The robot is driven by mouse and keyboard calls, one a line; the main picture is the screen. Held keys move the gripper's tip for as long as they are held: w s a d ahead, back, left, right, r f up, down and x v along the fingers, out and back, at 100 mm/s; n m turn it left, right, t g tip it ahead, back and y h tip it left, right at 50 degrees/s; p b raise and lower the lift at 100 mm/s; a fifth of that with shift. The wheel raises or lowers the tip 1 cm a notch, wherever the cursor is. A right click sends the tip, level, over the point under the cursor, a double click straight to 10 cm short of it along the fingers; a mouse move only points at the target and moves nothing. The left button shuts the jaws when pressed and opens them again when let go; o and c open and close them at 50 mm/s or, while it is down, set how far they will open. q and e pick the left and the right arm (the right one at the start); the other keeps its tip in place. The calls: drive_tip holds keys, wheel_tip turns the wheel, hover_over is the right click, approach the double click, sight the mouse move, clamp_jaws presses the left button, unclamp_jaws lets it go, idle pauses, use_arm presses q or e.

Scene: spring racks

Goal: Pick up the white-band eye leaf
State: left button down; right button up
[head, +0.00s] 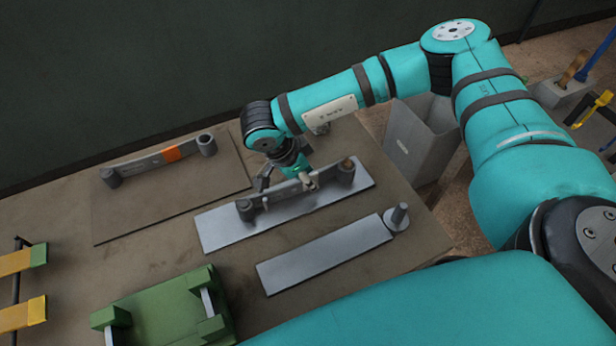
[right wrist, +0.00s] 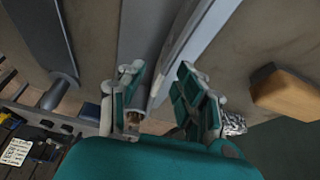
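A grey leaf with a rolled eye at each end (head: 272,198) stands on edge on the middle pale metal plate (head: 222,232). I take it for the white-band leaf, but the gripper hides much of it and I cannot make out its band clearly. My right gripper (head: 288,182) is down at this leaf. In the right wrist view, the right gripper's fingers (right wrist: 162,90) are apart, with the leaf's long bar (right wrist: 196,45) running between them. A gap shows on the right finger's side. My left gripper is not in view.
An orange-band eye leaf (head: 140,164) stands on a brown board (head: 120,215) at the back left. A flat plate (head: 322,254) with a post lies in front. A green fixture (head: 165,308) is front left. A grey bin (head: 418,140) stands beyond the table.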

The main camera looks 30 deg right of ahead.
drive_tip(key=shift+d+f, duration=0.3)
drive_tip(key=shift+f, duration=0.35)
clamp_jaws()
drive_tip(key=shift+w+r, duration=0.1)
